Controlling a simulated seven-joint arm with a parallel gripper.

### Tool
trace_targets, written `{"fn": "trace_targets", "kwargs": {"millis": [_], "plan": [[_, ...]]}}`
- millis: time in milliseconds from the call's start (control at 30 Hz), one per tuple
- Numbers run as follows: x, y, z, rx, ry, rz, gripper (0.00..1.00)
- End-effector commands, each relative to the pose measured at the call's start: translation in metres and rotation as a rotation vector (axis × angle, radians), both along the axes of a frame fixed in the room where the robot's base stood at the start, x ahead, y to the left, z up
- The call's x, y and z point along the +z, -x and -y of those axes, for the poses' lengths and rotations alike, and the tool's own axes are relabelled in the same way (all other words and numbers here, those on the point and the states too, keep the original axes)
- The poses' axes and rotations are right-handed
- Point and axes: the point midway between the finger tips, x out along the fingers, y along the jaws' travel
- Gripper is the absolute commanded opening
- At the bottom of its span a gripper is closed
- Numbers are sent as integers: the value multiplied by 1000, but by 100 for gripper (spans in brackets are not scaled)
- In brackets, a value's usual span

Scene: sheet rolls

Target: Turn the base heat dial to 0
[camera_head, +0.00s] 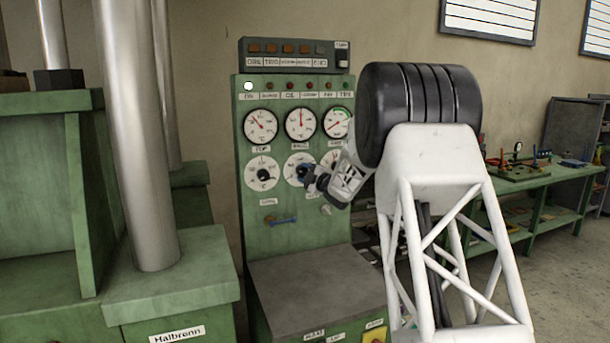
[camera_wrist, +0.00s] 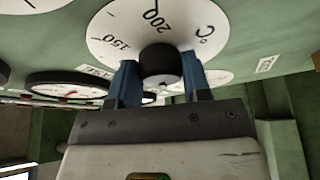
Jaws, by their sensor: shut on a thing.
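In the head view, a row of three white temperature dials with dark knobs sits on the green control panel (camera_head: 300,225). My gripper (camera_head: 307,174) is at the middle dial (camera_head: 294,163) and covers part of it. In the wrist view, its two blue fingers (camera_wrist: 161,72) stand on either side of a round black knob (camera_wrist: 160,62) and are shut on it. The white dial face (camera_wrist: 125,30) around the knob shows 150, 200 and °C. The knob's pointer mark cannot be made out, and I cannot read this dial's label.
The left dial (camera_head: 262,173) is clear; the right dial is partly behind my wrist. Three gauges (camera_head: 300,124) sit above. A blue-handled lever (camera_head: 282,220) is below. A grey ledge (camera_head: 315,285) juts out under the panel. A metal column (camera_head: 140,140) stands left.

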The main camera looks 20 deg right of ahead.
Motion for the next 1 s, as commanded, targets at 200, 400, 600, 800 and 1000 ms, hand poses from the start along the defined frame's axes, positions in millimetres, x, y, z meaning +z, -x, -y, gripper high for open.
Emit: {"fn": "trace_targets", "kwargs": {"millis": [200, 400, 600, 800, 1000], "plan": [[2, 0, 0, 0, 205, 1, 20], [4, 0, 0, 0, 396, 1, 20], [5, 0, 0, 0, 578, 2, 20], [6, 0, 0, 0, 726, 0, 20], [6, 0, -1, 0, 816, 0, 20]]}}
